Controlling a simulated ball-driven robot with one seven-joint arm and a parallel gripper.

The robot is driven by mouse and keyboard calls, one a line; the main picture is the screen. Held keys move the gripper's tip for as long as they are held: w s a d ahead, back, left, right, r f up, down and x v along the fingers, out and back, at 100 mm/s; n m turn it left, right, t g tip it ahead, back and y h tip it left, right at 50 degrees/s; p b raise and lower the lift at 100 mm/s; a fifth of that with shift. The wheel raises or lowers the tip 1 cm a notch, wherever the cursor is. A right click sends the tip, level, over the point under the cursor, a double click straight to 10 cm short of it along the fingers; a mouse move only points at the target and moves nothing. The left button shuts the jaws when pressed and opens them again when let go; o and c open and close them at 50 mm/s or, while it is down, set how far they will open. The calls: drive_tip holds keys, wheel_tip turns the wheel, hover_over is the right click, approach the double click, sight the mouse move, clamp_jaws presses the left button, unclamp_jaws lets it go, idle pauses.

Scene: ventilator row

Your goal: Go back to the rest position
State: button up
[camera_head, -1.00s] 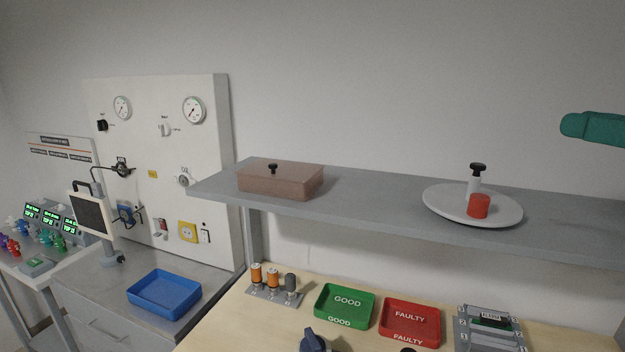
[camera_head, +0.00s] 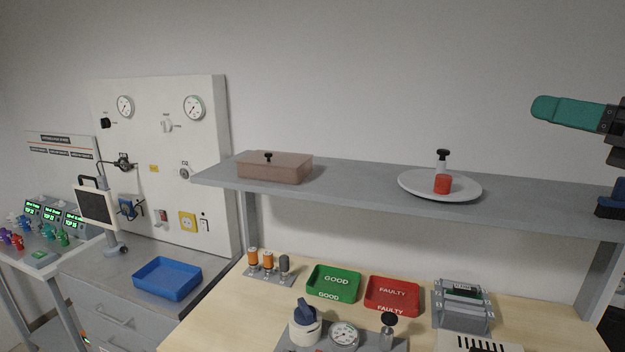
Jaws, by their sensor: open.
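My gripper (camera_head: 570,112) shows only in part at the upper right of the head view. One long teal finger points left, and its dark mount runs off the right edge. It is open, with nothing seen in it, in the air above the right part of the grey shelf (camera_head: 350,184). The other finger cannot be made out for sure.
The shelf bears a brown lidded box (camera_head: 275,168) and a white plate (camera_head: 415,184) with a red-based, black-knobbed part (camera_head: 442,183). Below are a green GOOD tray (camera_head: 333,284), a red FAULTY tray (camera_head: 392,296) and a blue tray (camera_head: 167,278). A dark blue item (camera_head: 610,205) shows at the right edge.

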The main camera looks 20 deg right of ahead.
drive_tip(key=w+a+f+m+h, duration=0.1)
drive_tip(key=w+a+f+m, duration=0.25)
drive_tip(key=f+m, duration=0.4)
drive_tip(key=w+a+f+m+h, duration=0.15)
drive_tip(key=w+f+m, duration=0.3)
drive_tip(key=m, duration=0.65)
drive_tip(key=a+f+m+g, duration=0.2)
drive_tip(key=a+f+m, duration=0.25)
drive_tip(key=f, duration=0.55)
drive_tip(key=a+f+m+g, duration=0.25)
drive_tip(key=f+m, duration=0.25)
drive_tip(key=f, duration=0.4)
drive_tip(key=s+a+f+m+g, duration=0.3)
drive_tip(key=s+f, duration=0.1)
drive_tip(key=f, duration=0.4)
drive_tip(key=s+a+f+m+g, duration=0.2)
drive_tip(key=s+a+f+m, duration=0.15)
drive_tip(key=f, duration=0.55)
drive_tip(key=s+d+f+m+g+h+b, duration=0.1)
drive_tip(key=s+f+g+b, duration=0.7)
drive_tip(key=s+f, duration=1.2)
wheel_tip(320, 180, down, 3)
drive_tip(key=shift+s+d+m+h+b, duration=0.35)
drive_tip(key=shift+d+m+b, duration=0.1)
drive_tip(key=shift+m+b, duration=0.35)
